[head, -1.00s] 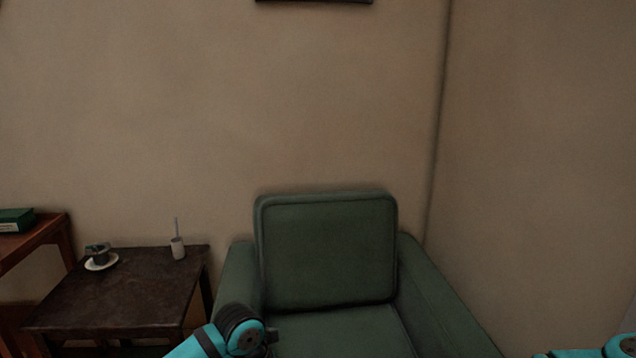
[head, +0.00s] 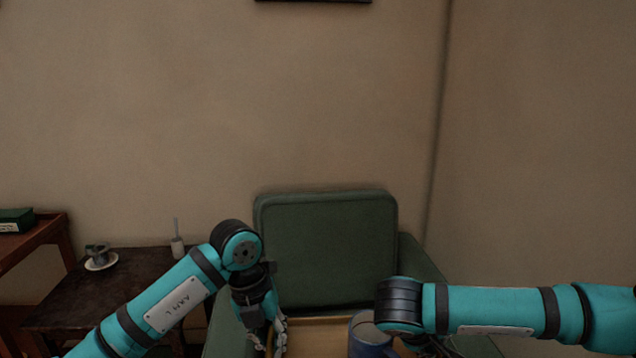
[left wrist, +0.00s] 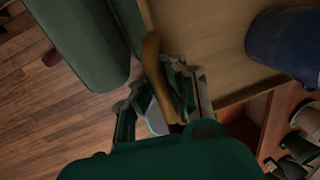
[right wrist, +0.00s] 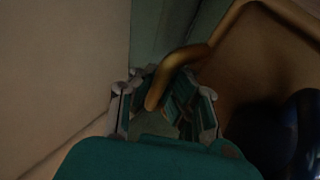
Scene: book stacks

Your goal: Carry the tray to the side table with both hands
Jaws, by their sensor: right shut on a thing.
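The tray (head: 312,332) is a tan board at the bottom of the head view, between my two arms and in front of the green armchair. A dark blue vessel (head: 368,338) stands on it. In the left wrist view, my left gripper (left wrist: 172,88) is shut on a brass tray handle (left wrist: 152,62). In the right wrist view, my right gripper (right wrist: 165,92) is shut on the opposite brass handle (right wrist: 172,70). In the head view, my right gripper is mostly hidden by its arm. The dark side table (head: 120,284) stands left of the armchair.
A cup on a saucer (head: 101,262) and a small white holder (head: 177,247) stand on the side table. The green armchair (head: 325,250) is behind the tray. A wooden shelf unit (head: 50,232) with a green box is at far left.

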